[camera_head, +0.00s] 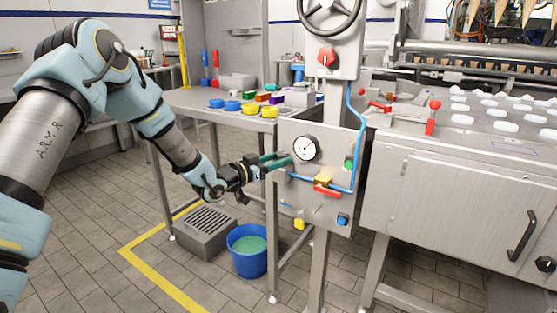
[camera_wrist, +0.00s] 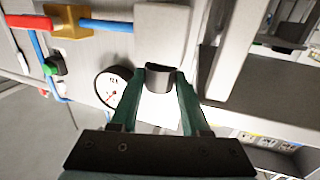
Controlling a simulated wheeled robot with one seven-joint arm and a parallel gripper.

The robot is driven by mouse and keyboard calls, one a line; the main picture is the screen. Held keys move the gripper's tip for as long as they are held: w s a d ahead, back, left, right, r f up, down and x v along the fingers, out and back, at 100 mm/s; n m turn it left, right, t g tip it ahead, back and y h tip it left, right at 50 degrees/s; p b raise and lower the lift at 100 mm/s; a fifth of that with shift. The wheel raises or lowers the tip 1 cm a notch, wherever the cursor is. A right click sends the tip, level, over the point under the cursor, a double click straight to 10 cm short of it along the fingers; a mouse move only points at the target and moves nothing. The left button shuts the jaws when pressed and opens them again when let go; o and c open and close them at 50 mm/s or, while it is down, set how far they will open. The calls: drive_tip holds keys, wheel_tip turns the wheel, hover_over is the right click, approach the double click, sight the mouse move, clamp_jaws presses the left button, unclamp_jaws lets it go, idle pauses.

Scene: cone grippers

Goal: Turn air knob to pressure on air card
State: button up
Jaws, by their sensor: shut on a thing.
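The air knob (camera_wrist: 160,80), a short grey cylinder with a dark end, sits between my fingertips in the wrist view. My gripper (camera_wrist: 160,83) is shut on it, one green finger on each side. In the head view my gripper (camera_head: 283,162) reaches the left side of the steel control panel, and the knob is hidden there. The round white pressure gauge (camera_head: 305,149) is beside the fingers; it also shows in the wrist view (camera_wrist: 112,88). Its reading is too small to tell. I cannot make out the air card in either view.
A brass valve with a red handle (camera_head: 327,189), a green button (camera_head: 349,163) and blue air pipe (camera_head: 359,110) are right of the gripper. A table with coloured lids (camera_head: 232,105) stands behind. A blue bucket (camera_head: 247,262) and grey grated box (camera_head: 205,232) are below.

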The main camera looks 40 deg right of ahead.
drive_tip(key=shift+s+f+n+t+b, duration=0.1)
drive_tip(key=shift+n+t+b, duration=0.2)
drive_tip(key=shift+t+b, duration=0.15)
clamp_jaws()
drive_tip(key=n+t+b, duration=0.1)
drive_tip(key=t, duration=0.2)
drive_tip(key=shift+s+f+n+b, duration=0.1)
drive_tip(key=shift+s+n+b, duration=0.05)
drive_tip(key=shift+n+b, duration=0.2)
drive_tip(key=shift+s+d+n+t+y+b, duration=0.1)
drive_tip(key=shift+n+t+y+b, duration=0.5)
drive_tip(key=shift+n+t, duration=0.55)
drive_tip(key=shift+s+n+t+y+b, duration=0.1)
drive_tip(key=shift+n+t+y+b, duration=0.5)
drive_tip(key=shift+t, duration=0.9)
drive_tip(key=shift+r, duration=0.2)
drive_tip(key=o, duration=0.9)
unclamp_jaws()
drive_tip(key=b+v, duration=0.1)
drive_tip(key=v, duration=0.9)
drive_tip(key=shift+s+a, duration=0.25)
drive_tip(key=shift+a, duration=0.1)
